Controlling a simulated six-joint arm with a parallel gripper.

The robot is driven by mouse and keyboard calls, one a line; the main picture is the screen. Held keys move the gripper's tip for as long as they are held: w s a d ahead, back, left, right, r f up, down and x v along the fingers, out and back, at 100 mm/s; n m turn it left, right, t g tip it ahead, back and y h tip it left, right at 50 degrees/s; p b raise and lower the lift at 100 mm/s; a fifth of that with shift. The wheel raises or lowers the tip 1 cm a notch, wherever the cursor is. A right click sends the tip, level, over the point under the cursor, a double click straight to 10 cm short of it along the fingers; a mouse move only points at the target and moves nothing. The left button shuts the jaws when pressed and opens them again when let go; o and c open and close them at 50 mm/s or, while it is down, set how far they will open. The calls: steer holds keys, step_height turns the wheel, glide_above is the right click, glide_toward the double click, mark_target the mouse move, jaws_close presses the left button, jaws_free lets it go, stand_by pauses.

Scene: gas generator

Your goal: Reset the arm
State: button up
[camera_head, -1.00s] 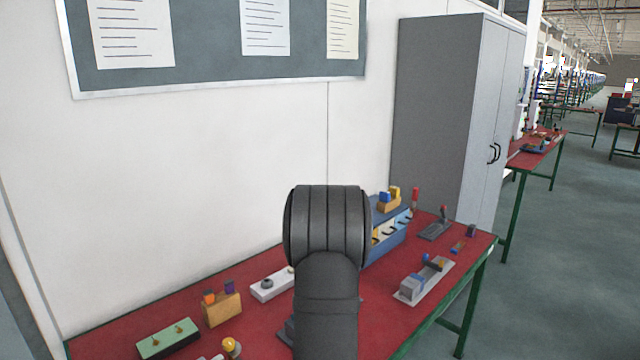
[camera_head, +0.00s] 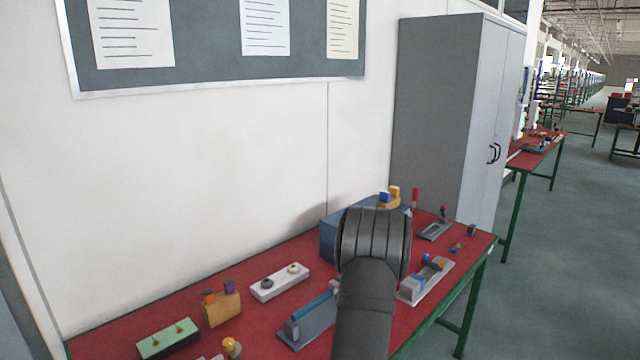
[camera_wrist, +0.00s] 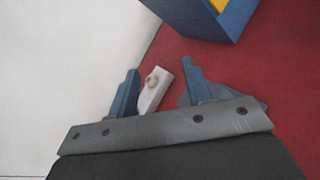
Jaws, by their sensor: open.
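My arm (camera_head: 370,265) reaches up from the bottom of the head view over the red table (camera_head: 235,268). It hides part of the blue box behind it, and the gripper itself cannot be made out there. In the wrist view my gripper (camera_wrist: 160,82) shows two blue fingers standing apart with nothing held between them. A white block with a pale knob (camera_wrist: 153,88) shows beyond and between the fingers, below them on the table. A blue box (camera_wrist: 215,18) is at the top of the wrist view, apart from the fingers.
On the table stand a green plate with two pegs (camera_head: 168,339), a wooden block (camera_head: 221,309), a white block with two knobs (camera_head: 280,282), a blue-grey fixture (camera_head: 308,322) and a grey fixture (camera_head: 427,280). A wall (camera_head: 200,180) and grey cabinet (camera_head: 435,120) stand behind.

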steer(key=s+d+f+n+y, duration=0.2)
steer(key=s+f+n+y, duration=0.2)
steer(key=s+y, duration=0.3)
steer(key=shift+f+g+y, duration=0.15)
steer(key=shift+g+y, duration=0.15)
steer(key=shift+g, duration=0.1)
stand_by(0.4)
